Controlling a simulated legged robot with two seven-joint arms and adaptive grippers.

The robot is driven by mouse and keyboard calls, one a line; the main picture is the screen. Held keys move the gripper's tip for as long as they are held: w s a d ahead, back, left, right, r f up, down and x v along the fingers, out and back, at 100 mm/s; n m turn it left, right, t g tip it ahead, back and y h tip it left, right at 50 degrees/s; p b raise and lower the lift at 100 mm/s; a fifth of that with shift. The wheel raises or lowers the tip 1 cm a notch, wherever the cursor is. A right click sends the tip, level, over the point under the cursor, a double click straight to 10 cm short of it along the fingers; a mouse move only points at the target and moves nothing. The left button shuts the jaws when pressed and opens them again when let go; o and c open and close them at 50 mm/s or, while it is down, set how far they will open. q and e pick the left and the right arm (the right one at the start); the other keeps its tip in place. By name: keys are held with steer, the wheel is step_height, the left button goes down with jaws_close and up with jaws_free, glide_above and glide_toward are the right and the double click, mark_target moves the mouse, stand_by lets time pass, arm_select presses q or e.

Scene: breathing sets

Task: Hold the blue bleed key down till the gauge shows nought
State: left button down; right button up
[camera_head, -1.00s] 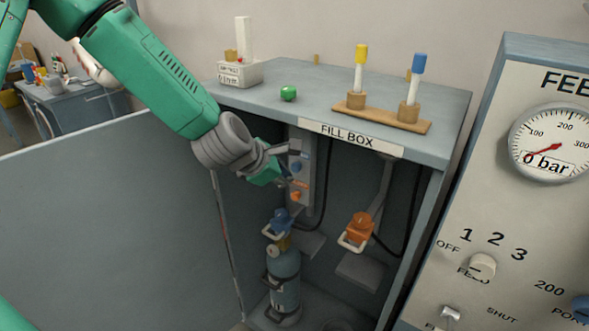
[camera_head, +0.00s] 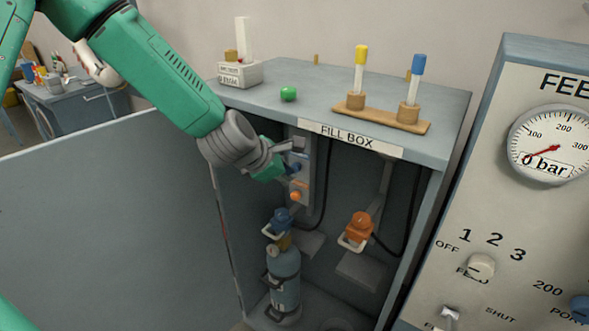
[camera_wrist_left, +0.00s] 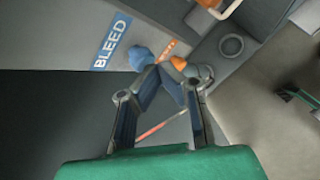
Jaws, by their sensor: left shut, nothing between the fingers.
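The blue bleed key (camera_wrist_left: 142,57) shows in the left wrist view beside the BLEED label (camera_wrist_left: 111,40). In the head view the blue key (camera_head: 297,168) is on the grey panel inside the fill box, above an orange key (camera_head: 295,195). My left gripper (camera_head: 291,150) is shut and empty at this panel. In the left wrist view its fingertips (camera_wrist_left: 163,72) overlap the keys' area; I cannot tell whether they touch the blue key. The gauge (camera_head: 555,145) on the right panel has its red needle pointing lower left, by the 0. My right gripper is not in view.
The fill box top (camera_head: 300,80) carries a green ball (camera_head: 288,94) and a wooden stand (camera_head: 395,118) with yellow- and blue-topped pieces. A gas cylinder (camera_head: 284,280) stands inside below the keys.

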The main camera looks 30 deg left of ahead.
arm_select(q)
steer(key=shift+w+r, duration=0.15)
steer(key=shift+w, duration=0.4)
stand_by(1.4)
steer(key=shift+s, duration=0.2)
stand_by(1.7)
steer(key=shift+s, duration=0.85)
steer(key=shift+s, duration=0.1)
steer(key=shift+s+a, duration=0.15)
steer(key=shift+s, duration=1.05)
steer(key=shift+s+a, duration=0.1)
steer(key=shift+s, duration=1.1)
